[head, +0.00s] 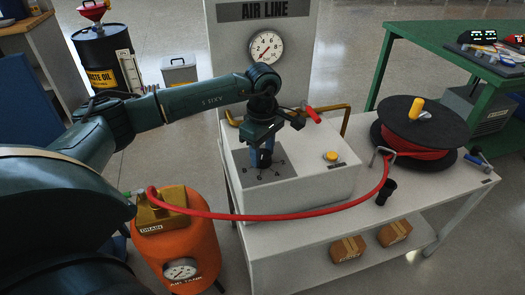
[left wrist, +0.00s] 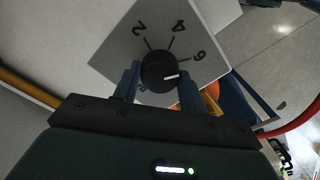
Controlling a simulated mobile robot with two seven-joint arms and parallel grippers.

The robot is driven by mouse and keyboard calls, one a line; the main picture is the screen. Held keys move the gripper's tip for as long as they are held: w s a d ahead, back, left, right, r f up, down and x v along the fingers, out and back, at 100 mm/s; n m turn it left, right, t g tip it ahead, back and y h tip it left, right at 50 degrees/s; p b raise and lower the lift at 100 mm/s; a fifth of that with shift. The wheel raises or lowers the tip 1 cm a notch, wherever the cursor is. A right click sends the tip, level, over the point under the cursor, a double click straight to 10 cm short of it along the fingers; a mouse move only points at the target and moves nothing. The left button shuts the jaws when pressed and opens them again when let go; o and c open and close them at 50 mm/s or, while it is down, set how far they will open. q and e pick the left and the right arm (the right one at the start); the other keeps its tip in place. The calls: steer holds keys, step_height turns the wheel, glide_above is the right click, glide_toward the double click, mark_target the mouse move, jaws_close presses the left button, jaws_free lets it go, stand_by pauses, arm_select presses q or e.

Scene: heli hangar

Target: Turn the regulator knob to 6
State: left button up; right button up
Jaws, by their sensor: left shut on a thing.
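The black regulator knob (left wrist: 158,72) sits on a grey plate (left wrist: 113,62) marked 2, 4 and 6 in the left wrist view. Its white pointer line points right, a little clockwise of the 6 mark in that view. My left gripper (left wrist: 157,85) is shut on the knob, with one blue finger on each side. In the head view my left gripper (head: 262,156) reaches down over the dial plate (head: 285,172) on the white box and mostly hides the knob. My right gripper is not in view.
The AIR LINE gauge (head: 266,48) is behind the box. A red lever (head: 313,115) and a yellow button (head: 331,156) are right of the gripper. A red hose (head: 270,217) crosses in front, from the orange tank (head: 177,245) to the reel (head: 410,128).

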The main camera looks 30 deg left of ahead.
mark_target(263, 154)
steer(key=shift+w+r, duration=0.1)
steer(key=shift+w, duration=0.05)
arm_select(q)
steer(key=o, duration=1)
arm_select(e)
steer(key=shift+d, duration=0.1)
arm_select(q)
step_height(263, 154, up, 13)
steer(key=shift+r+p, duration=0.15)
steer(key=shift+p, duration=0.5)
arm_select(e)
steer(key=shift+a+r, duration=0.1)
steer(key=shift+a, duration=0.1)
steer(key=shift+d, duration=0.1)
